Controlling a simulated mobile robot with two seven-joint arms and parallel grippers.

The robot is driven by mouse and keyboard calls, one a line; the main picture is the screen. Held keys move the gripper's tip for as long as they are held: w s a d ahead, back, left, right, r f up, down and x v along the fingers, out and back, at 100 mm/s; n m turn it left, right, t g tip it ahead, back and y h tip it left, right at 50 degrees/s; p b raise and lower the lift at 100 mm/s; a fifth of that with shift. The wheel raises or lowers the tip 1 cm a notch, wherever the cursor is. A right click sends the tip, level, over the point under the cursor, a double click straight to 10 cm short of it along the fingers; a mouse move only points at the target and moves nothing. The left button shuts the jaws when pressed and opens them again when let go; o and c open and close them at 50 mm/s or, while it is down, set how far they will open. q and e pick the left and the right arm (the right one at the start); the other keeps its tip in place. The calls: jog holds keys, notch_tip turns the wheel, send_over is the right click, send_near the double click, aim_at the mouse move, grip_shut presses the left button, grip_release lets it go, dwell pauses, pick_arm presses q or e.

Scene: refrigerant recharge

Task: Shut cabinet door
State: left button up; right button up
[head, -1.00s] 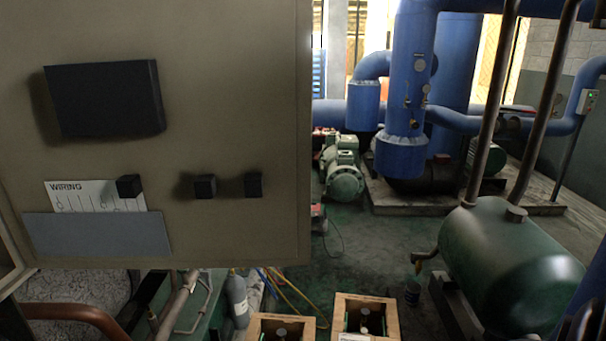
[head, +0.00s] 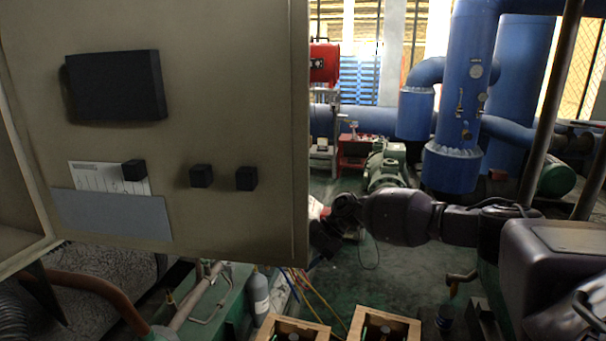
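The cabinet door (head: 235,80) fills the left of the head view. It stands open, with its inner face toward me, carrying a black box, small black blocks, a white paper and a grey pocket. Part of the cabinet frame (head: 22,262) shows at the far left, on the door's left side. My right arm reaches in from the right, and my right gripper (head: 325,238) is at the door's lower right edge. Its fingers are dark and partly hidden by the door, so contact and opening are unclear. My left gripper is out of view.
Two wooden crates (head: 385,322) stand on the floor at bottom centre, near a grey cylinder (head: 257,294) and coloured hoses. Blue pipes (head: 455,110) and a green pump (head: 385,168) stand behind. Green floor (head: 375,275) lies open beneath my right arm.

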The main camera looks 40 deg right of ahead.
aim_at(297, 169)
notch_tip(297, 169, up, 34)
jog(key=w+g+h, duration=0.1)
jog(key=g+h, duration=0.4)
jog(key=x, duration=0.5)
jog(key=d+x, duration=0.1)
jog(key=x, duration=0.2)
jog(key=shift+a+f+b, duration=0.2)
jog(key=shift+f+b, duration=0.15)
jog(key=shift+f, duration=0.15)
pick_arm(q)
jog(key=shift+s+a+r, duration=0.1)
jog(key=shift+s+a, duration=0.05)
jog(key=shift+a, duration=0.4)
pick_arm(e)
jog(key=shift+s+a+f, duration=0.15)
jog(key=shift+a+f, duration=0.1)
jog(key=shift+f, duration=0.4)
grip_shut()
